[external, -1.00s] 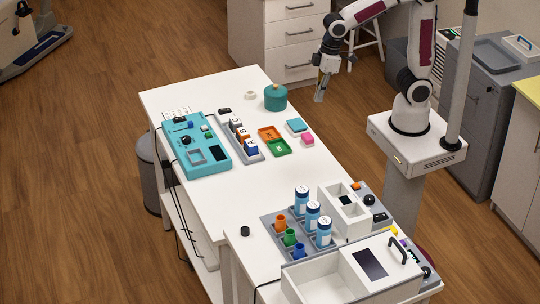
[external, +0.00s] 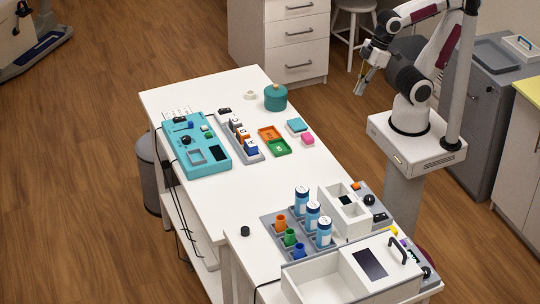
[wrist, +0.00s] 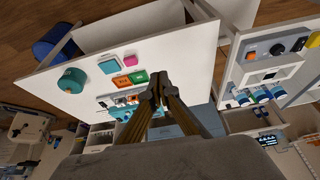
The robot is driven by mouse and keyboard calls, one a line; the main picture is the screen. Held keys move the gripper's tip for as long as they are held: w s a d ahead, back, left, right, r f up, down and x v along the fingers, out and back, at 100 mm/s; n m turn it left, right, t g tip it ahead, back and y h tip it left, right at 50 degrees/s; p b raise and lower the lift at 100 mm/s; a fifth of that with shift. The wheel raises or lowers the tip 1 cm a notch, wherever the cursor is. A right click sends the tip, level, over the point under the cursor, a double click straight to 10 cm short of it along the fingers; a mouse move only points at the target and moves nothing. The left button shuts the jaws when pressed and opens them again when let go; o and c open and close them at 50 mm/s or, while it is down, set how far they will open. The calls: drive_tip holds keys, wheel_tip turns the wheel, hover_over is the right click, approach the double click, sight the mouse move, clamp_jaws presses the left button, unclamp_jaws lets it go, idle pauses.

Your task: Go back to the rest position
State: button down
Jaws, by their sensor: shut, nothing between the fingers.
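My gripper (external: 361,80) is in the air to the right of the white table, close to my base, pointing down. It is empty and apart from everything. In the wrist view my gripper (wrist: 159,84) shows with its fingertips together, and the table lies beyond it.
A white stool (external: 353,25) stands behind. Air around my gripper is clear.

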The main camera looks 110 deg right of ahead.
drive_tip(key=shift+s+a+r+n+t, duration=0.2)
drive_tip(key=shift+a+r+t, duration=0.1)
drive_tip(key=shift+r, duration=0.3)
drive_tip(key=shift+s+a+r+n+t, duration=0.1)
drive_tip(key=shift+s+a+r+t, duration=0.15)
drive_tip(key=shift+r, duration=0.3)
